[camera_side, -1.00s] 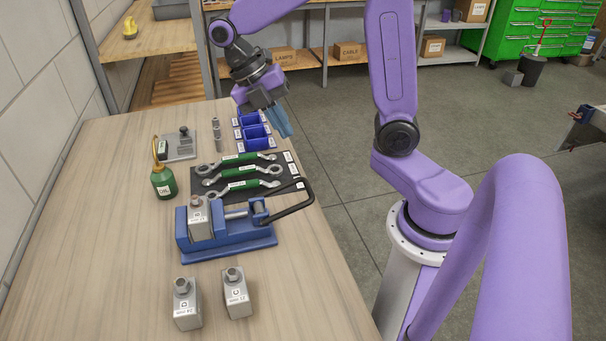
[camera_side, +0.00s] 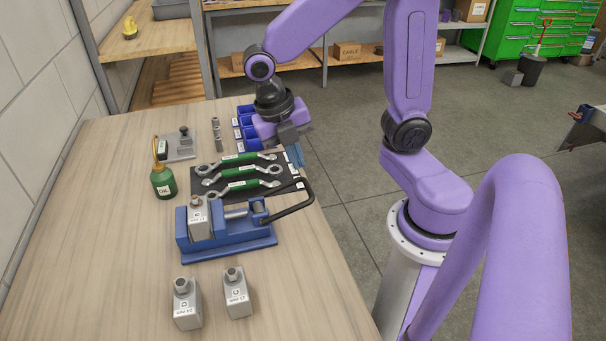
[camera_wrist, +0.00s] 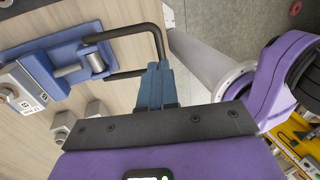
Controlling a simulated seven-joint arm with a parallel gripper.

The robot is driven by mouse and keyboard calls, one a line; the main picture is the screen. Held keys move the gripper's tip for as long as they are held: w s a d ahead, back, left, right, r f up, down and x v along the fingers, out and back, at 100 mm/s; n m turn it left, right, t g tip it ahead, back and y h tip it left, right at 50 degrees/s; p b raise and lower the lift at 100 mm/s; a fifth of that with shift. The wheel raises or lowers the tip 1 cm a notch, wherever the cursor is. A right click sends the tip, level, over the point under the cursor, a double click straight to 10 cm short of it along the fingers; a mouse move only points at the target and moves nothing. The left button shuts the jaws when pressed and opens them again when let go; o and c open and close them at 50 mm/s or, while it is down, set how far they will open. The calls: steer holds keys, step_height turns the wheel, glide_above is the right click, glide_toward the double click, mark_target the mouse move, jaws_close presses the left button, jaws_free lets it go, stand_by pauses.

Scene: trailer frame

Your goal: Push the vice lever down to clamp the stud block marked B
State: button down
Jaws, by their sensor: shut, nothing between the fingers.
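The blue vice (camera_side: 228,241) stands on the wooden bench, and it also shows at upper left in the wrist view (camera_wrist: 45,72). The stud block marked B (camera_side: 200,220) sits in the vice at its left end; in the wrist view the block (camera_wrist: 22,95) is partly cut off by the frame edge. The black vice lever (camera_side: 300,205) is a bent bar reaching out to the right, raised above the bench edge. My gripper (camera_side: 296,158) is shut and empty, beyond and above the lever. In the wrist view the fingertips (camera_wrist: 157,75) appear close to the lever (camera_wrist: 150,32), with a gap I cannot judge.
Stud blocks D (camera_side: 187,305) and C (camera_side: 237,295) stand on the near bench. Green-handled wrenches (camera_side: 240,172) lie on a black mat behind the vice. An oil can (camera_side: 163,180) stands left. Blue bins (camera_side: 243,122) are at the far side.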

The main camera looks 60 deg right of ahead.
mark_target(308, 185)
steer(key=x, duration=0.5)
steer(key=shift+s+d+f, duration=0.1)
steer(key=shift+f, duration=0.2)
steer(key=shift+x, duration=1.05)
steer(key=shift+s+d, duration=0.2)
steer(key=s+d+v, duration=0.1)
steer(key=v, duration=1.3)
steer(key=s+a+f+m+t+y, duration=0.2)
steer(key=s+f+m, duration=0.3)
steer(key=s+m, duration=0.6)
steer(key=m, duration=0.3)
steer(key=shift+a+f+y, duration=0.25)
steer(key=shift+f+y, duration=0.05)
